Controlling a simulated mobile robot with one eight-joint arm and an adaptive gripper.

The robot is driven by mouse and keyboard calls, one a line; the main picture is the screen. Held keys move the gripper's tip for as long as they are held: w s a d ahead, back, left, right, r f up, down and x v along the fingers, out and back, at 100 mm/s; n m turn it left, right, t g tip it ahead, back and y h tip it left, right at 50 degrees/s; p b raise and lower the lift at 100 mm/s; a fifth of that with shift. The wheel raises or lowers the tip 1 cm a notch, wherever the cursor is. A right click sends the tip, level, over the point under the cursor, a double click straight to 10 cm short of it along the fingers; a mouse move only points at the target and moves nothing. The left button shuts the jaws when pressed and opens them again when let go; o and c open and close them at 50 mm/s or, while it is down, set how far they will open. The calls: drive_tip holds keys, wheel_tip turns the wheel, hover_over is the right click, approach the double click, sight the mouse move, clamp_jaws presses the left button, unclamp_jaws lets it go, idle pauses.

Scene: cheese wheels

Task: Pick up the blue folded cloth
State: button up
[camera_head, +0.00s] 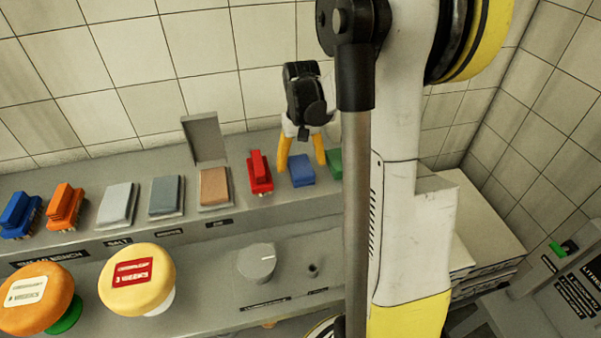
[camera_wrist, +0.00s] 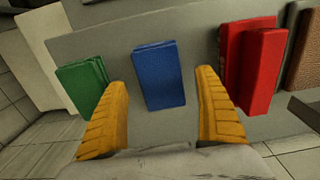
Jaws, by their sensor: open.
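The blue folded cloth (camera_head: 302,170) lies flat on the grey shelf between a red block-shaped brush or tool and a green cloth. It also shows in the wrist view (camera_wrist: 158,75), near the middle, between my two yellow fingers. My gripper (camera_head: 302,163) is open and empty, with its fingers pointing down above the cloth. In the wrist view my gripper (camera_wrist: 165,92) has one finger on either side of the cloth's near end, with gaps on both sides. I cannot tell how high the fingertips are above the shelf.
The red object (camera_wrist: 262,65) stands close to one finger and the green cloth (camera_wrist: 82,88) close to the other. Several pads and brushes line the shelf (camera_head: 100,178) to the left. Two cheese wheels (camera_head: 137,278) (camera_head: 38,299) stand in front at lower left.

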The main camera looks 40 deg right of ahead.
wheel_tip(320, 180, down, 3)
drive_tip(key=shift+r, duration=0.15)
drive_tip(key=c, duration=1.2)
drive_tip(key=shift+o, duration=0.2)
drive_tip(key=shift+r, duration=0.15)
wheel_tip(320, 180, up, 4)
drive_tip(key=shift+r+p, duration=0.25)
drive_tip(key=shift+p, duration=0.5)
drive_tip(key=s+d+r+p, duration=0.2)
drive_tip(key=s+d+r, duration=0.4)
drive_tip(key=s, duration=0.4)
drive_tip(key=shift+r+p, duration=0.2)
drive_tip(key=shift+p, duration=0.1)
drive_tip(key=o, duration=0.3)
drive_tip(key=shift+c, duration=1.4)
